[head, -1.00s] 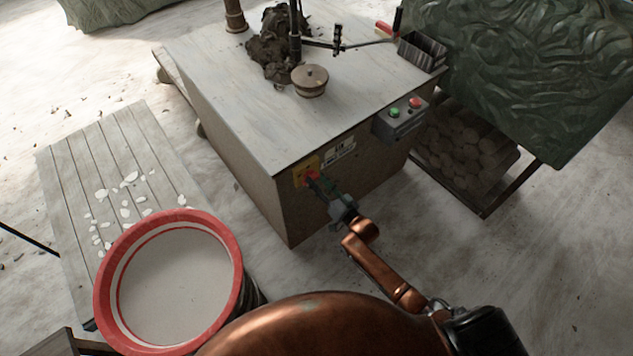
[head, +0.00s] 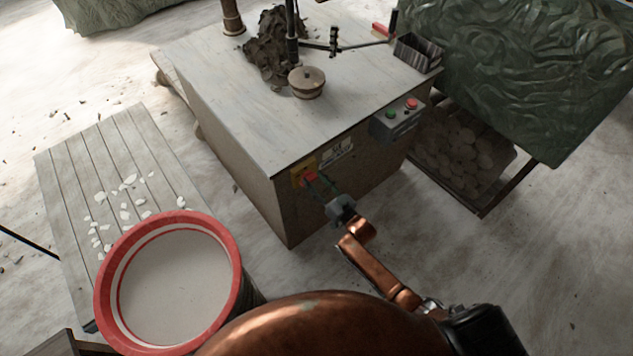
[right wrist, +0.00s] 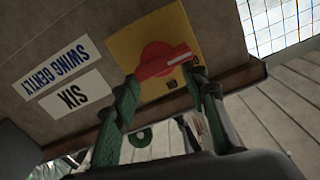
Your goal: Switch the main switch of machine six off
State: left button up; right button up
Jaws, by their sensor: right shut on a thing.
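The main switch is a red rotary knob (head: 309,177) on a yellow plate (head: 297,181), at the near corner of the machine's front side. In the right wrist view the knob (right wrist: 160,62) has a white mark at its right end. Small lettering on the yellow plate (right wrist: 132,48) is partly covered by a finger. A label reading SIX (right wrist: 72,100), upside down here, is beside the plate. My right gripper (right wrist: 160,78) has its green fingers on either side of the knob, shut on it. My left gripper is not in view.
The machine's pale top (head: 245,95) carries clay, a lidded pot (head: 306,82) and a metal tin (head: 417,53). A control box with green and red buttons (head: 397,120) is right of the switch. A red-rimmed bucket (head: 236,285) stands at lower left. Floor right of my arm is clear.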

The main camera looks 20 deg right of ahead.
jog(key=shift+s+a+f+n, duration=0.15)
jog(key=shift+a+f+n, duration=0.1)
jog(key=shift+a+n, duration=0.25)
jog(key=shift+s+a+f+n, duration=0.2)
jog(key=shift+a+n, duration=0.1)
jog(key=shift+n, duration=0.3)
jog(key=shift+f, duration=0.15)
jog(key=shift+s+d+f, duration=0.1)
jog(key=shift+f, duration=0.1)
jog(key=o, duration=1.5)
jog(key=shift+d, duration=0.1)
jog(key=r+v, duration=0.2)
jog(key=v, duration=0.9)
jog(key=shift+d, duration=0.2)
